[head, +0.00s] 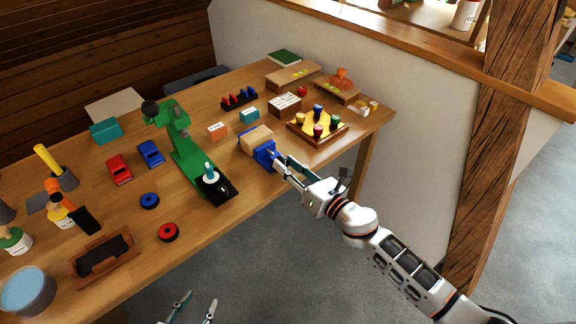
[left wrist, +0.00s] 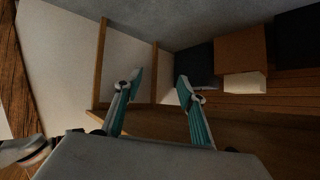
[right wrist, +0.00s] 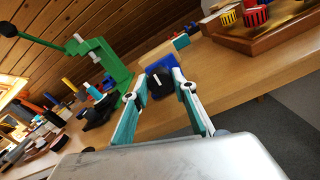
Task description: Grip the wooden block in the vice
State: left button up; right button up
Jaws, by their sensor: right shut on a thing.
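The blue vice (head: 265,151) stands near the table's front edge. The pale wooden block (head: 257,136) is at its far side, between the jaws as far as I can see.
A green press (head: 185,145) stands left of the vice. A yellow-topped tray with several coloured pegs (head: 318,127) is to the right. Orange (head: 217,131) and teal (head: 250,115) boxes lie behind. Floor in front of the table is clear.

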jog(key=m, duration=0.3)
jog(key=shift+m+p, duration=0.4)
jog(key=shift+m, duration=0.6)
jog(key=o, duration=1.1)
jog(key=shift+f, duration=0.1)
